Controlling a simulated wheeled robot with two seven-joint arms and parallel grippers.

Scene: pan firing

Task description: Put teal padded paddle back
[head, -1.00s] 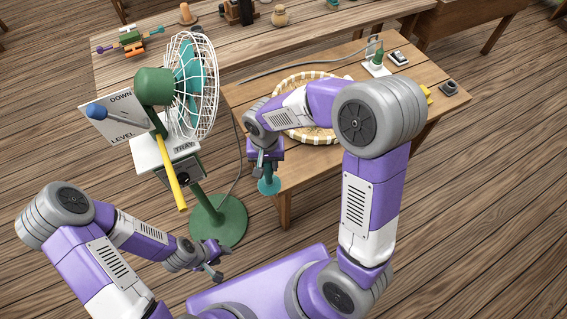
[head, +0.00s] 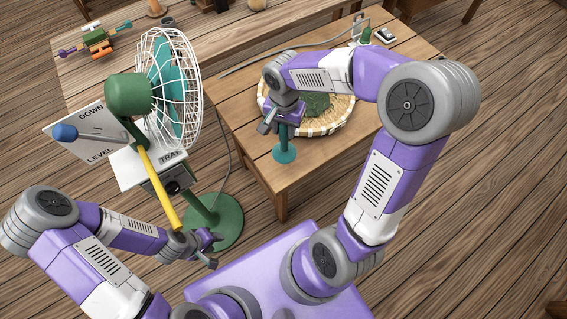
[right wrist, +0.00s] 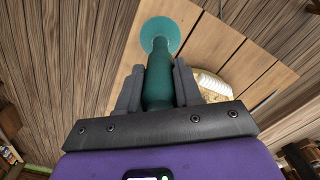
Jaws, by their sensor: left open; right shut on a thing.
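The teal padded paddle (head: 284,152) hangs from my right gripper (head: 282,122), with its round pad downward, over the near-left part of the small wooden table (head: 255,155). In the right wrist view the two fingers (right wrist: 160,88) are shut around its teal handle (right wrist: 157,80), and the round pad (right wrist: 160,33) lies beyond them. I cannot tell whether the pad touches the table top. My left gripper (head: 210,250) is open and empty, low beside the green fan base (head: 222,225).
A round woven tray (head: 345,118) with green stuff in it lies on the table, partly behind my right arm. A caged fan (head: 172,90) on a stand with a yellow lever (head: 160,190) is to the left. A small green-based holder (head: 364,36) and a switch (head: 385,35) are at the table's back.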

